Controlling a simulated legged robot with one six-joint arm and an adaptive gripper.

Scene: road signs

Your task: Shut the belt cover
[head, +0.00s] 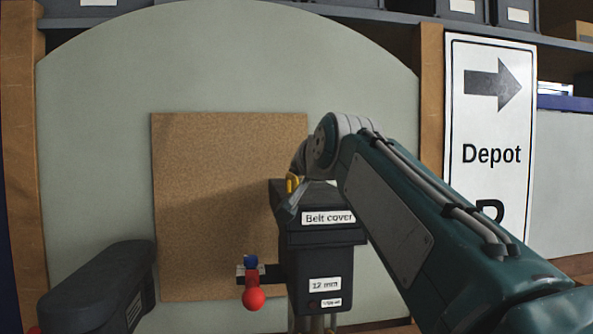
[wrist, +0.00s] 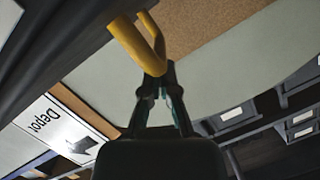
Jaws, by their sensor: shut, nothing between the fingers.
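The belt cover (head: 345,234) is a dark lid with a white "Belt cover" label, on top of a dark machine box (head: 335,268). I cannot tell how far open it stands. A yellow handle (head: 291,184) shows at its upper left, partly hidden by my arm. In the wrist view the yellow handle (wrist: 132,40) runs along a dark surface at the upper left. My gripper (wrist: 158,78) is shut and empty, its tips right at the handle's lower end. I cannot tell whether they touch.
A red ball knob (head: 253,299) with a blue part sticks out left of the box. A cork board (head: 205,160) on a pale rounded panel (head: 100,110) stands behind. A Depot sign (head: 490,130) is at right. Bins line the shelf above.

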